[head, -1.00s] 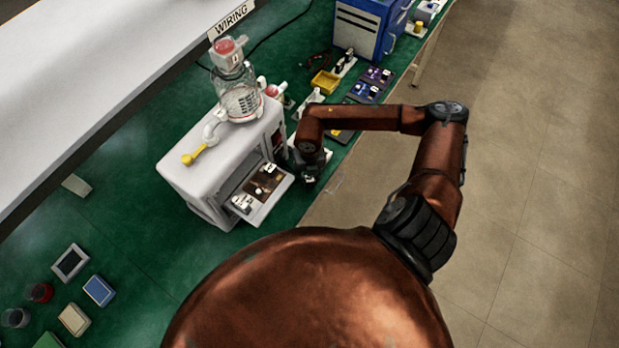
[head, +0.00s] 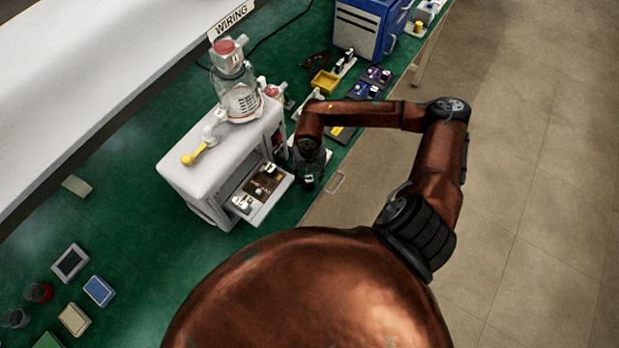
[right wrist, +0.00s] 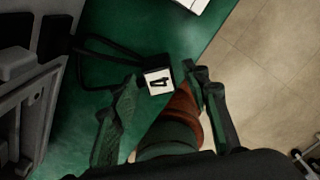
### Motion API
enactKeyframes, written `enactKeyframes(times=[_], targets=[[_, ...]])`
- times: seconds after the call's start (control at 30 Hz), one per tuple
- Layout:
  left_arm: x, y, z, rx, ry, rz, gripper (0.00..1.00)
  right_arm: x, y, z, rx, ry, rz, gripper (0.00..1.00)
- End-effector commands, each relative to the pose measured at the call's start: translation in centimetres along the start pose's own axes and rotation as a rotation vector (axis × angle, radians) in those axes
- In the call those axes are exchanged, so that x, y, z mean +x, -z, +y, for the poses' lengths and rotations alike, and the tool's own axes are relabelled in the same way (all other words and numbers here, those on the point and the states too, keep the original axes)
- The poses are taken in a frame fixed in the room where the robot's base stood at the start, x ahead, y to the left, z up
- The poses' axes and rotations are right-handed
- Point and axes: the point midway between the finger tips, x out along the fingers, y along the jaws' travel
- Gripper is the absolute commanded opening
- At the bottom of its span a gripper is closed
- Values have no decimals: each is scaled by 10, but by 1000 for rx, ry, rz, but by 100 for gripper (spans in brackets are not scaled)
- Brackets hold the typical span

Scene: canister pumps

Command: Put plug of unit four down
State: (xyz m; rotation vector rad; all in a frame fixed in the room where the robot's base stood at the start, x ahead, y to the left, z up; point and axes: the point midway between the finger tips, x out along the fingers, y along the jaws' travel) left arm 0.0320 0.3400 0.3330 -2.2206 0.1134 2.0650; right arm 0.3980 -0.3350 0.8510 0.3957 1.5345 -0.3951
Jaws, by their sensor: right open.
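The plug of unit four (right wrist: 158,81) is a small black block with a white label marked 4, and black cords run left from it. In the right wrist view it lies over the green mat (right wrist: 110,65), near the bench edge. My right gripper (right wrist: 165,90) is open, its fingers on either side of the plug with visible gaps. In the head view my right gripper (head: 309,172) points down just right of the white machine's open drawer. I cannot tell whether the plug rests fully on the mat. My left gripper is not in view.
The white machine (head: 190,165) with a glass canister (head: 238,95) stands close left of my right gripper. A yellow tray (head: 325,82), dark modules (head: 362,90) and a blue box (head: 365,28) are behind. The mat's front edge is close by.

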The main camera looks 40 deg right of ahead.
Motion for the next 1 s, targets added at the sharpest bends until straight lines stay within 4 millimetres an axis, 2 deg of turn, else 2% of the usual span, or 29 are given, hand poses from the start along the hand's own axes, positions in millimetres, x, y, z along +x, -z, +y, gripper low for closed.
enactKeyframes(times=[0.3,0.5,0.7,1.0], targets=[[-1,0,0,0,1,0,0,-68,-1,0,-1,-2,-5,43],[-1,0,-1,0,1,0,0,-96,0,0,-1,-1,-3,43],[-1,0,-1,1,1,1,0,-105,0,0,0,-1,0,43],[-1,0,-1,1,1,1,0,-105,0,0,0,-1,0,43]])
